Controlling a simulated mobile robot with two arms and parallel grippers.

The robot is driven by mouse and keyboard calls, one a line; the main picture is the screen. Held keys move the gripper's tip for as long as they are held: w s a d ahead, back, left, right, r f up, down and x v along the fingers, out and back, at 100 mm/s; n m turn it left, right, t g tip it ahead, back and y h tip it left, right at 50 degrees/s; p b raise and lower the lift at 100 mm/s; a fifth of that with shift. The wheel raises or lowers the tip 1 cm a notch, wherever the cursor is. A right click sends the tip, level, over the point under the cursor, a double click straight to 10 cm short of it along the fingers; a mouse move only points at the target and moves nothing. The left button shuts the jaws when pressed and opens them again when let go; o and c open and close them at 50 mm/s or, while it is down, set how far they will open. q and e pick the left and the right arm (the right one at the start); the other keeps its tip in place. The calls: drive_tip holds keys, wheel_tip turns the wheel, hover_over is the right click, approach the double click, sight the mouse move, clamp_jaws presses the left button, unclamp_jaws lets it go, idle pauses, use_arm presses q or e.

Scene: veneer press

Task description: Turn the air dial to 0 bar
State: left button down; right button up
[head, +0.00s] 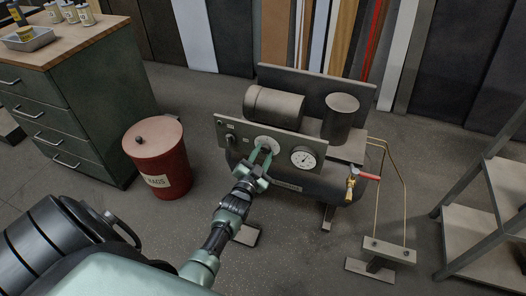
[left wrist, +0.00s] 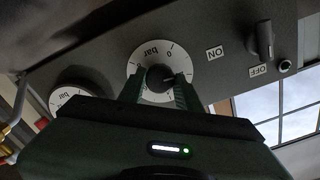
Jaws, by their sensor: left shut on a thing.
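The air dial (head: 266,142) is a round white plate on the grey front panel of the compressor. My left gripper (head: 261,156) reaches it from below, with its green fingers up against the dial. In the left wrist view the air dial (left wrist: 148,58) appears upside down, with "0" and "bar" printed near its upper edge. There my left gripper (left wrist: 160,80) is shut on the dial's dark knob (left wrist: 154,77), one finger on each side. The fingers hide part of the scale, and I cannot tell which mark the knob points to. My right gripper is in neither view.
A pressure gauge (head: 303,157) sits right of the dial, and an ON/OFF switch (head: 230,139) sits left, also in the left wrist view (left wrist: 262,40). A red-handled valve (head: 362,177) is at the compressor's right. A red rags bin (head: 157,160) stands on the floor at left.

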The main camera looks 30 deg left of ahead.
use_arm(q)
drive_tip(key=shift+n+p, duration=0.3)
drive_tip(key=shift+n, duration=0.6)
drive_tip(key=n, duration=0.3)
drive_tip(key=shift+f+n+p, duration=0.1)
drive_tip(key=shift+n+p, duration=0.2)
drive_tip(key=shift+p, duration=0.1)
drive_tip(key=shift+n, duration=2.3)
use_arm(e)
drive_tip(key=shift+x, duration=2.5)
use_arm(q)
drive_tip(key=shift+p, duration=0.3)
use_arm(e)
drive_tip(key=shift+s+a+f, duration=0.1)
use_arm(q)
drive_tip(key=c, duration=1)
unclamp_jaws()
